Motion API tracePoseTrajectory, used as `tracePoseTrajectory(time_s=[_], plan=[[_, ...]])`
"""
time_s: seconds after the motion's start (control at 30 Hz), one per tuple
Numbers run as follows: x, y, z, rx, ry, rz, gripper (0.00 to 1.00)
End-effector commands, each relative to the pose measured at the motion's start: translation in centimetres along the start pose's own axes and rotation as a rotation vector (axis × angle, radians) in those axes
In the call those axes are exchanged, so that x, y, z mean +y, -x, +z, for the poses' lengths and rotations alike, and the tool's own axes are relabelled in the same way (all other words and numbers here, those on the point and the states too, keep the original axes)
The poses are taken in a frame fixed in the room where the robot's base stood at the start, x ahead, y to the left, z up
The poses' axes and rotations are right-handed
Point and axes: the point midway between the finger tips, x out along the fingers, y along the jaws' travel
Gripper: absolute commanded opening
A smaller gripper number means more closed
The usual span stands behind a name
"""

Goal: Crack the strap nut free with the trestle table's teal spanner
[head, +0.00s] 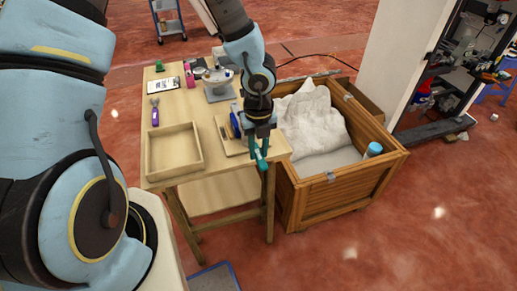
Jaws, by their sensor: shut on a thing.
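My gripper (260,142) is shut on the teal spanner (263,163), above the front right corner of the trestle table (207,172). The spanner hangs down below the fingers, close to the left side of the wooden crate (345,196). Its upper part is hidden by the gripper. A small grey metal piece, perhaps a strap fitting (331,176), sits on the crate's near rim. I cannot make out a nut on it at this size.
The crate holds white cloth (312,117) and a blue-capped cylinder (374,149). On the table are an empty wooden tray (150,160), a purple-handled tool (155,115), a blue item (235,122) and a grey device (218,92). The floor right of the crate is clear.

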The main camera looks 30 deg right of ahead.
Motion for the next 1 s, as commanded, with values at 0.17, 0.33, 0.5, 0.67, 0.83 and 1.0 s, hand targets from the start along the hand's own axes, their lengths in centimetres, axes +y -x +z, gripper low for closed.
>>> tracePoseTrajectory(time_s=[0.17, 0.33, 0.5, 0.67, 0.83, 1.0], plan=[[0.0, 0.0, 0.0, 0.000, 0.002, 0.000, 0.00], [-0.5, 0.0, 0.1, 0.000, 0.043, 0.000, 0.00], [-1.2, 0.0, 0.1, 0.000, 0.098, 0.000, 0.00], [-1.8, 0.0, 0.2, -0.001, 0.151, 0.000, 0.00], [-2.3, 0.0, 0.2, 0.000, 0.194, 0.000, 0.00], [-2.4, 0.0, 0.3, 0.000, 0.204, 0.000, 0.00]])
